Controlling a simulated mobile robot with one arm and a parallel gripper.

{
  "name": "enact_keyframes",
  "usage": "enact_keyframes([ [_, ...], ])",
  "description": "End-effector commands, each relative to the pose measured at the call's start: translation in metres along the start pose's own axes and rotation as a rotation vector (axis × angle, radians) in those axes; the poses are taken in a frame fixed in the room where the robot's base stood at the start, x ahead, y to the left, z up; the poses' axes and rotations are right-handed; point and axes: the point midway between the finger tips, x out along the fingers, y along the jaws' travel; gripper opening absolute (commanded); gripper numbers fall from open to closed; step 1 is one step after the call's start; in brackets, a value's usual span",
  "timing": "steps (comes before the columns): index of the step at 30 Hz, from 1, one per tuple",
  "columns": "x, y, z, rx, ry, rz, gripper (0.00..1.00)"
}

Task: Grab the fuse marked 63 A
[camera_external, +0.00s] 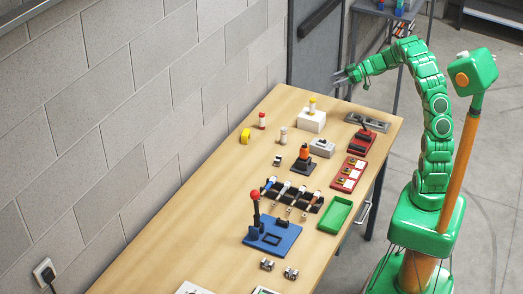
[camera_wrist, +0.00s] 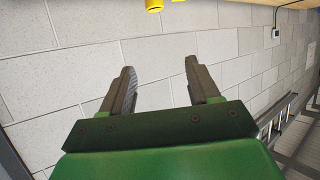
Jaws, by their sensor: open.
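My gripper (camera_external: 345,77) is raised above the far right end of the table. In the wrist view my gripper (camera_wrist: 158,76) is open and empty, its two fingers apart with the grey wall behind them. Small cylinders that may be fuses stand at the far part of the table: a red-topped one (camera_external: 262,121), a pale grey one (camera_external: 283,135) and a yellow-topped one on a white block (camera_external: 312,104). No marking is readable, so I cannot tell which is 63 A. My gripper touches none of them.
A wooden table (camera_external: 190,240) runs along a block wall. It carries a yellow roll (camera_external: 245,136), a black rack (camera_external: 291,194), a blue base with a red-knobbed lever (camera_external: 273,236), a green tray (camera_external: 335,215) and a red panel (camera_external: 349,174). The table's left side is mostly clear.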

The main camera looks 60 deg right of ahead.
Motion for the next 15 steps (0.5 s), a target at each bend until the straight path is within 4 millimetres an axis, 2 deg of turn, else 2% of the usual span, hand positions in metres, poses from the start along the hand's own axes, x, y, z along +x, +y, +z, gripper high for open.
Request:
enact_keyframes([
  [1,0.01,-0.005,-0.003,0.0,0.0,-0.006,0.61],
  [15,0.081,-0.051,-0.033,0.007,0.005,-0.02,0.61],
])
